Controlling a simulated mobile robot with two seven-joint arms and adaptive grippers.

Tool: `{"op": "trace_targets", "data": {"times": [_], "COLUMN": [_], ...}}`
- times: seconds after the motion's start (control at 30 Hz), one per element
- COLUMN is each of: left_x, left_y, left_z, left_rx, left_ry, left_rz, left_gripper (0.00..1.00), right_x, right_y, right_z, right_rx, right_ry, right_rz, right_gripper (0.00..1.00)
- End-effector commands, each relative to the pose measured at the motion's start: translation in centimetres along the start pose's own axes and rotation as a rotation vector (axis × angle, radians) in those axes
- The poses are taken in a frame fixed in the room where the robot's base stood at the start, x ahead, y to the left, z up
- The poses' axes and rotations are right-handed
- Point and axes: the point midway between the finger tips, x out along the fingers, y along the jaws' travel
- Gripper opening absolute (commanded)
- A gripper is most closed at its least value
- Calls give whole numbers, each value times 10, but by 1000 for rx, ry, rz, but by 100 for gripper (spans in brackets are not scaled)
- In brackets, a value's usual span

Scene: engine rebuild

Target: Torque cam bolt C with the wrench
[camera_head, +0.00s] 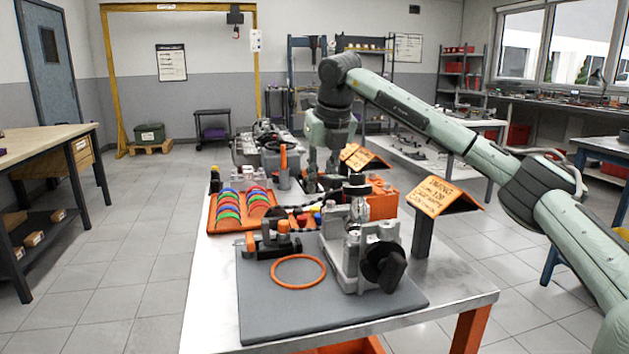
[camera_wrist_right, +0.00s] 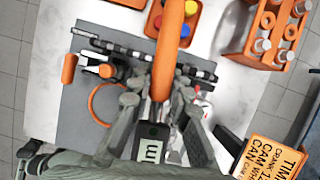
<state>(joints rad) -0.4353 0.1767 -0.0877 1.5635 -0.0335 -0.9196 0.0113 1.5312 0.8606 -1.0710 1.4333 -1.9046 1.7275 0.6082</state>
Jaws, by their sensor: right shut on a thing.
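The torque wrench shows in the right wrist view as an orange handle (camera_wrist_right: 169,50) with a dark digital display box (camera_wrist_right: 152,138). My right gripper (camera_wrist_right: 160,98) is shut on it, its fingers on either side. In the head view my right gripper (camera_head: 325,178) is over the back half of the table, and the wrench is hard to make out there. A grey engine assembly (camera_head: 346,255) with a black round part stands on the grey mat nearer the front. I cannot single out cam bolt C. My left gripper is in neither view.
An orange tray (camera_head: 212,222) holds coloured half rings. An orange ring (camera_head: 298,271) lies on the grey mat (camera_head: 262,318). An orange sign (camera_head: 443,196) stands at the table's right side, beneath my right arm. An orange bottle carrier (camera_wrist_right: 241,46) shows in the wrist view.

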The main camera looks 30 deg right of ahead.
Motion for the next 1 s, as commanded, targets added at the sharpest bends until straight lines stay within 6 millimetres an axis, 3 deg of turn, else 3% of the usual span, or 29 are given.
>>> {"op": "trace_targets", "data": {"times": [1.0], "left_x": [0], "left_y": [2], "left_z": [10], "left_rx": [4], "left_ry": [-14], "left_rz": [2], "left_gripper": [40], "right_x": [-2], "right_y": [-15], "right_z": [0], "right_rx": [81], "right_ry": [-2], "right_rz": [-31], "right_gripper": [0]}}
